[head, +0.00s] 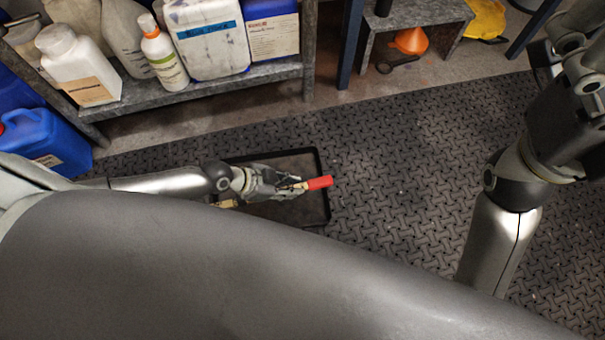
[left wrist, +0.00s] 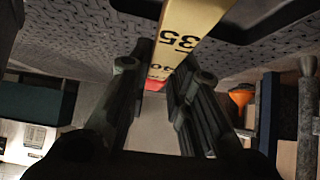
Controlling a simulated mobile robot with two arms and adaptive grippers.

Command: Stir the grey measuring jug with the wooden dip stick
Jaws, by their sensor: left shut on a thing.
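The wooden dip stick (left wrist: 190,28) is pale yellow with black numbers, and its end is red. My left gripper (left wrist: 163,65) is shut on it in the left wrist view. In the head view my left gripper (head: 280,187) is low over a black tray, and the stick's red end (head: 320,183) sticks out to the right of the fingers. My right gripper (head: 575,40) is partly in view at the upper right edge, and its fingers cannot be made out clearly. I cannot see the grey measuring jug in either view.
The black tray (head: 325,203) lies on a dark textured floor mat (head: 410,170). A grey shelf (head: 215,96) with several bottles and canisters stands at upper left, a blue jerrycan (head: 45,140) beside it. An orange funnel (head: 410,41) is at the top. The mat's middle is clear.

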